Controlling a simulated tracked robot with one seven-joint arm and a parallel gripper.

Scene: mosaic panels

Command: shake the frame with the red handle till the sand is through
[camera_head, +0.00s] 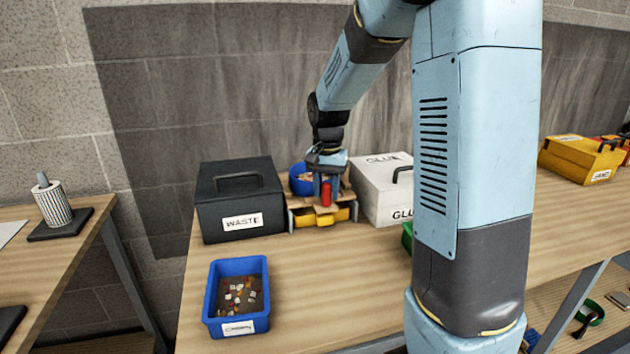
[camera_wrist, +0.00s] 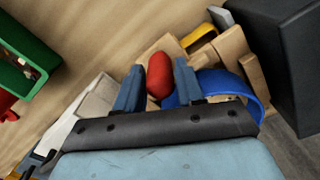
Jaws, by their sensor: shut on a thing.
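The red handle (camera_head: 326,194) stands between the fingers of my gripper (camera_head: 327,181), which is shut on it. In the wrist view the red handle (camera_wrist: 160,73) shows between the two blue fingers. The wooden frame (camera_head: 303,217) sits low at the back of the bench, between the black and white boxes. Yellow parts (camera_head: 342,214) show under it. In the wrist view, pale wood pieces (camera_wrist: 233,52) lie around the handle. My gripper hides much of the frame, and I cannot see any sand or how much is in it.
A blue bowl (camera_head: 297,180) is close behind the frame. The black WASTE box (camera_head: 240,200) is left, the white GLUE box (camera_head: 375,192) right. A blue bin of chips (camera_head: 210,300) stands at the front left. A green bin (camera_wrist: 12,82) is nearby. The bench front middle is clear.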

